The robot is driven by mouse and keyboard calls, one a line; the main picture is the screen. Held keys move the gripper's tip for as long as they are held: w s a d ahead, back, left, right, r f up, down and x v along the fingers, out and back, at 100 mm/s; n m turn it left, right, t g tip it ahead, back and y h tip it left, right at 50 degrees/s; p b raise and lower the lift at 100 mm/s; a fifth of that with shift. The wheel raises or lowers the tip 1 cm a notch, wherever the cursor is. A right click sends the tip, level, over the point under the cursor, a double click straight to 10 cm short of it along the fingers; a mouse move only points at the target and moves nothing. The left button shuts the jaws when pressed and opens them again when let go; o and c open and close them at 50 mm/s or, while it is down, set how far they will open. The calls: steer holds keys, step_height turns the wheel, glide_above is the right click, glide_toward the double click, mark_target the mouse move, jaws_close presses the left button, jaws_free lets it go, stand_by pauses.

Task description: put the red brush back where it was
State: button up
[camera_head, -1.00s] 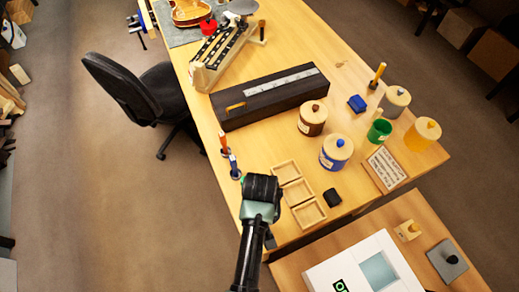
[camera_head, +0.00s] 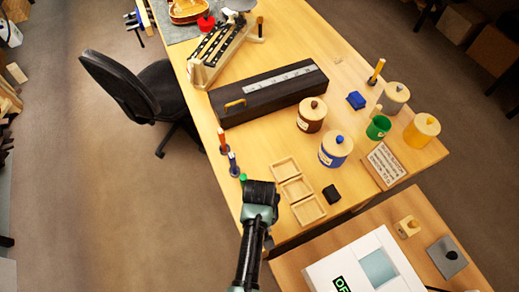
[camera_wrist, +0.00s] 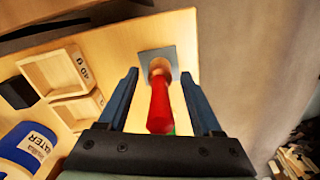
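The red brush (camera_wrist: 160,105) shows in the wrist view, its red handle pointing toward the camera and its paler lower part over a dark grey square plate (camera_wrist: 146,54). I cannot tell whether its lower end touches the plate. My gripper (camera_wrist: 160,90) is open, with one finger on each side of the handle and gaps visible. In the head view, my gripper (camera_head: 261,192) is low over the table's left edge, beside the small trays; it hides the red brush and the plate.
Orange (camera_head: 223,141), blue (camera_head: 233,162) and green (camera_head: 243,178) handles stand along the table's left edge, close to my gripper. Wooden trays (camera_head: 297,190), a black block (camera_head: 332,194) and a blue-banded jar (camera_head: 335,150) are to the right. A long dark case (camera_head: 270,97) lies beyond.

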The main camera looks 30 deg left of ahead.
steer(key=shift+r, duration=0.1)
step_height(320, 180, up, 12)
steer(key=shift+r, duration=0.1)
stand_by(0.5)
